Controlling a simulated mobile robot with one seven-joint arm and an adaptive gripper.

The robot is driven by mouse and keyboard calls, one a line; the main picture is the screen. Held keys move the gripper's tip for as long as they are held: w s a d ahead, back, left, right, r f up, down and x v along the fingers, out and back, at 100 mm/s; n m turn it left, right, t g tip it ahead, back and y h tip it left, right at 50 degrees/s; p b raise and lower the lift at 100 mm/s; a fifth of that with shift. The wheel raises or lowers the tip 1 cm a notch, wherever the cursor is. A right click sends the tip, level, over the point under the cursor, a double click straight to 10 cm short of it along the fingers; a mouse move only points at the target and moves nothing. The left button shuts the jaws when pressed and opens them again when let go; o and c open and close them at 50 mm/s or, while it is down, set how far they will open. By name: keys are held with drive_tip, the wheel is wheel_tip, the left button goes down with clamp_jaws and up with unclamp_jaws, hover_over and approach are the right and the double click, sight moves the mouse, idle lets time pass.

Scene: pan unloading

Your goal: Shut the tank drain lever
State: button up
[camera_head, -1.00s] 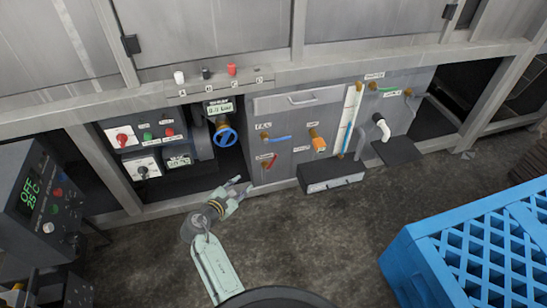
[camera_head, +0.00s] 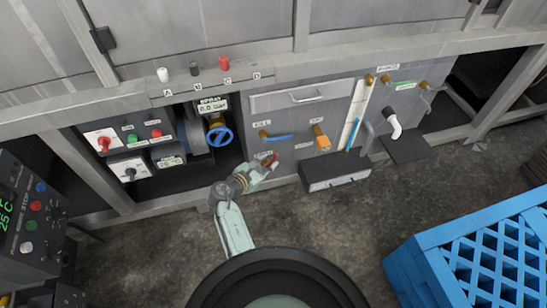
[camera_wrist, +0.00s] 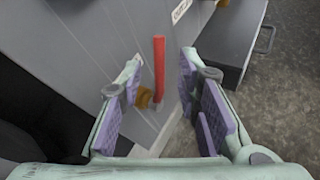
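A red lever (camera_head: 273,161) on a brass fitting sits low on the grey panel (camera_head: 290,155), beneath a blue lever (camera_head: 278,137). Its label is too small to read. My gripper (camera_head: 263,170) is right at the red lever, partly hiding it in the head view. In the wrist view, the red lever (camera_wrist: 159,65) stands ahead, in the gap between the open fingers of my gripper (camera_wrist: 161,82). Its brass fitting (camera_wrist: 145,97) is by the left finger. The fingers are spread and I see no grip on the lever.
An orange-handled valve (camera_head: 322,142) and a dark box (camera_head: 335,172) are to the right. A blue handwheel (camera_head: 219,137) and an open bay are to the left. A blue crate (camera_head: 470,255) stands at the lower right. The floor between is clear.

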sight(273, 160)
drive_tip(key=x, duration=0.5)
drive_tip(key=shift+w, duration=0.1)
clamp_jaws()
idle(0.8)
